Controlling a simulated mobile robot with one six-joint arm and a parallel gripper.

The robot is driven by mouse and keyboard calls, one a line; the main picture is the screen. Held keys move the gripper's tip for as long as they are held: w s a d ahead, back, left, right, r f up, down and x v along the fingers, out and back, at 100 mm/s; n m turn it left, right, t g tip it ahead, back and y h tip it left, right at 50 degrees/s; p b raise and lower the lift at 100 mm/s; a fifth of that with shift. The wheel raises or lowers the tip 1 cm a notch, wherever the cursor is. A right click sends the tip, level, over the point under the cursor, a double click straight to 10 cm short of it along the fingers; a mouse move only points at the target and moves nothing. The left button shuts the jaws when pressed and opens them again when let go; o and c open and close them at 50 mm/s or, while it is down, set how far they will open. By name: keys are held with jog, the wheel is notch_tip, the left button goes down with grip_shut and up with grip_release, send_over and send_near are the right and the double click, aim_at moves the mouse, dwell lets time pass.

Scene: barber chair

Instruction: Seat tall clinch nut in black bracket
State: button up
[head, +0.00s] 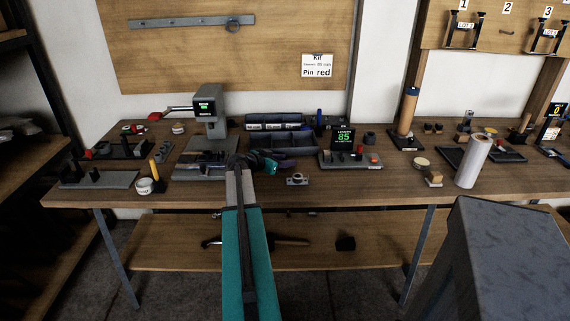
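My teal arm reaches up from the bottom centre, and my gripper (282,164) is over the workbench, right of the grey press (208,122). The gripper is dark and small, so its opening and any held part cannot be made out. A small grey block with a round ring-like part (297,179) sits just right of and nearer than the gripper. Dark upright pieces stand on a grey plate (115,181) at the front left, and more on a black fixture behind it (123,152). I cannot tell which piece is the black bracket, nor identify the tall clinch nut.
The workbench (350,190) has bare front wood. Dark bins (275,142) stand behind the gripper. A fixture with a green "85" display (343,138) is to their right. A white roll (473,162) and an orange-brown cylinder (408,110) stand farther right. A white tub (144,186) is left.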

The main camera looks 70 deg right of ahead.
grip_shut()
jog(key=shift+r, duration=0.1)
jog(key=shift+r+b, duration=0.3)
jog(key=shift+r, duration=0.8)
jog(key=a+r+b, duration=0.1)
jog(key=a, duration=0.4)
jog(key=w+a, duration=0.1)
jog(key=a, duration=0.4)
jog(key=w+a+r+b, duration=0.1)
jog(key=a, duration=0.5)
jog(key=shift+w+r+b, duration=0.2)
jog(key=shift+r+b, duration=0.1)
jog(key=shift+b, duration=0.05)
